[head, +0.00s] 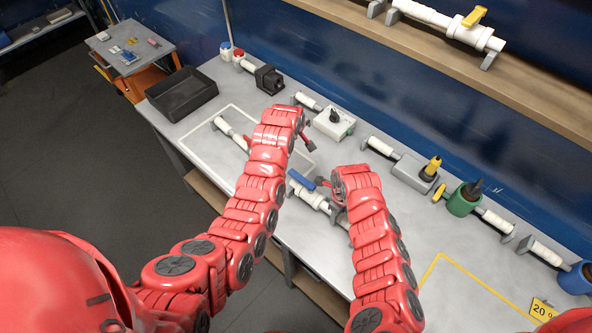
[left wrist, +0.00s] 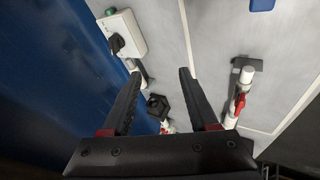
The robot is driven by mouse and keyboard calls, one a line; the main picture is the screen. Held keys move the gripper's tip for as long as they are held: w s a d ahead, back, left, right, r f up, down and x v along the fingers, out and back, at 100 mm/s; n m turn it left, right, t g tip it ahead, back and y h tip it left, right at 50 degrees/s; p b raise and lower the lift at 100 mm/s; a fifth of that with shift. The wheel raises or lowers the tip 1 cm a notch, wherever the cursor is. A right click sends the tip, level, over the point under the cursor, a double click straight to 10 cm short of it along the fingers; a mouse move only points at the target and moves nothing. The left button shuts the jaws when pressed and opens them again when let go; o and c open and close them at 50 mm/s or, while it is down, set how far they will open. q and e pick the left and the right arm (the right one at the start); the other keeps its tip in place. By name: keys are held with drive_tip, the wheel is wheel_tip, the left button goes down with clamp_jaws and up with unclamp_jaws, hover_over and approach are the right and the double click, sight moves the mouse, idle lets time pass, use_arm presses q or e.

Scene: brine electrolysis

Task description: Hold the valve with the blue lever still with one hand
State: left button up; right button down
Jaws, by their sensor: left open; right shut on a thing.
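The valve with the blue lever (head: 301,180) lies on the grey table, with its white pipe body (head: 309,197) partly showing. My right gripper (head: 329,185) is at the right end of this valve and shut on it; my own red arm hides most of the grip. My left gripper (head: 306,144) is above the table, behind and apart from the blue-lever valve. In the left wrist view its two black fingers (left wrist: 161,73) are spread with nothing between them. A blue piece (left wrist: 262,4) shows at that view's top edge; I cannot tell whether it is the lever.
A white box with a black knob (head: 334,122) stands behind my left gripper. A white pipe piece with red (left wrist: 236,104) lies inside a white outline. A black tray (head: 181,94) is at the back left. A yellow outline (head: 433,262) marks clear table at right.

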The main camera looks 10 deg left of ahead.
sight(296, 174)
use_arm(q)
drive_tip(key=s+r+n+g+y, duration=0.15)
drive_tip(key=s+r+g, duration=0.25)
drive_tip(key=s+g, duration=0.45)
drive_tip(key=shift+t+h, duration=0.25)
drive_tip(key=shift+t, duration=0.5)
drive_tip(key=f, duration=0.4)
drive_tip(key=s+f, duration=0.1)
drive_tip(key=f, duration=0.3)
drive_tip(key=s+f, duration=0.1)
drive_tip(key=f, duration=0.3)
drive_tip(key=shift+f, duration=0.1)
clamp_jaws()
drive_tip(key=shift+w, duration=0.1)
